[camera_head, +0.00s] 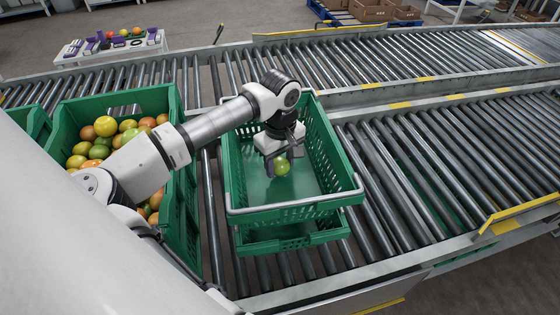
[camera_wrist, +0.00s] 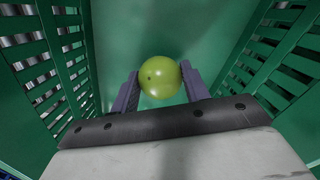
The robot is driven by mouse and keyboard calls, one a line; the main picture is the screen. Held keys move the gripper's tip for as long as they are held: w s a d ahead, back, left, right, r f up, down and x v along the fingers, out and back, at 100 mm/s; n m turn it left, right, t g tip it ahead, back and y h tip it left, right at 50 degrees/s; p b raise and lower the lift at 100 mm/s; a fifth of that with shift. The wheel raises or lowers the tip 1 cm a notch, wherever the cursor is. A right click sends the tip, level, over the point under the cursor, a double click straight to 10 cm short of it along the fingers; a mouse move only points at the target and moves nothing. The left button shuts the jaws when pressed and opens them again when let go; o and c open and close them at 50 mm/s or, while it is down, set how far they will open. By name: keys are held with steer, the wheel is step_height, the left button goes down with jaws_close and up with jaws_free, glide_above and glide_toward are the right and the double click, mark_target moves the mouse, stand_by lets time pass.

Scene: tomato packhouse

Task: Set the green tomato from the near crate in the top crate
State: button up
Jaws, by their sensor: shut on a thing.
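The green tomato (camera_head: 282,166) is between the fingers of my gripper (camera_head: 277,163), inside the walls of the top crate (camera_head: 330,202). In the wrist view the green tomato (camera_wrist: 161,77) is gripped between the two fingers of my gripper (camera_wrist: 160,88). The top crate's green floor (camera_wrist: 215,28) lies beyond it, bare where it shows. I cannot tell whether the tomato touches the floor. The top crate is stacked on another green crate (camera_head: 290,243). The near crate (camera_head: 70,118) at left holds several red, orange, yellow and green tomatoes, partly hidden by my arm.
The crates stand on a roller conveyor (camera_head: 430,165), with free rollers to the right. A second conveyor (camera_head: 400,60) runs behind. A small white table (camera_head: 110,52) with produce and purple items stands at the back left. Cardboard boxes (camera_head: 370,10) sit at the back.

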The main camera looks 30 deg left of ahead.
steer(key=shift+f+b, duration=0.55)
steer(key=shift+b, duration=0.1)
stand_by(0.7)
steer(key=o, duration=0.8)
steer(key=c, duration=0.3)
steer(key=shift+r, duration=0.1)
steer(key=shift+r+p, duration=1.65)
steer(key=shift+r, duration=1.75)
